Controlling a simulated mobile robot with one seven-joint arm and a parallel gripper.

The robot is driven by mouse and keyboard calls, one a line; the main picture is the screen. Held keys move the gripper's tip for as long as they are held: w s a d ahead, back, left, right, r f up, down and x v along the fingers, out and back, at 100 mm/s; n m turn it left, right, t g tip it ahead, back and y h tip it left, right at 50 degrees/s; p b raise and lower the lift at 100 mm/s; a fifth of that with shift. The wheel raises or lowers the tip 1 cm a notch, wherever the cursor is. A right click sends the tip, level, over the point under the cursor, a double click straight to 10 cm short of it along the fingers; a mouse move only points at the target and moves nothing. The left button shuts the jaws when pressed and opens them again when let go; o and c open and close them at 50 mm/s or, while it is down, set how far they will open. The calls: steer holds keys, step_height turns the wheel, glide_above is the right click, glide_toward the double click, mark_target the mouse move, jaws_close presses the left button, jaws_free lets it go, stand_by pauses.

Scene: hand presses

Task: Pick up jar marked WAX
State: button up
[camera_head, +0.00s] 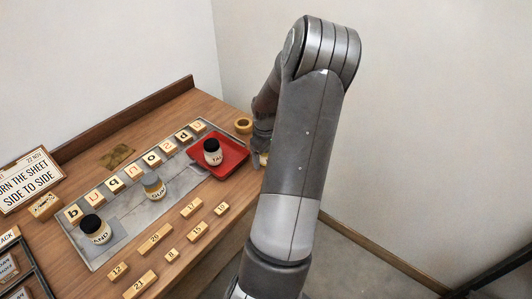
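No label that I can read says WAX. One jar with a dark lid (93,225) has a label ending in "AND" and stands at the left end of the grey metal plate. A grey-topped jar (154,187) marked "GUM" stands mid-plate. A dark-lidded jar (212,151), its label starting "TA", stands on a red tray (231,168). My gripper (262,148) is at the table's right side, mostly hidden by my arm. A small cream-coloured thing (263,160) shows just below it; I cannot tell what it is or whether it is held.
A small round wooden dish (243,125) sits beside my gripper. Letter blocks (152,159) line the plate's back edge. Numbered wooden blocks (155,238) lie in front of it. A sign (32,180) stands at the left. Walls close off the back and right.

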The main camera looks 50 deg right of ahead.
steer(key=c, duration=1.2)
steer(key=shift+o, duration=0.2)
steer(key=shift+r, duration=0.1)
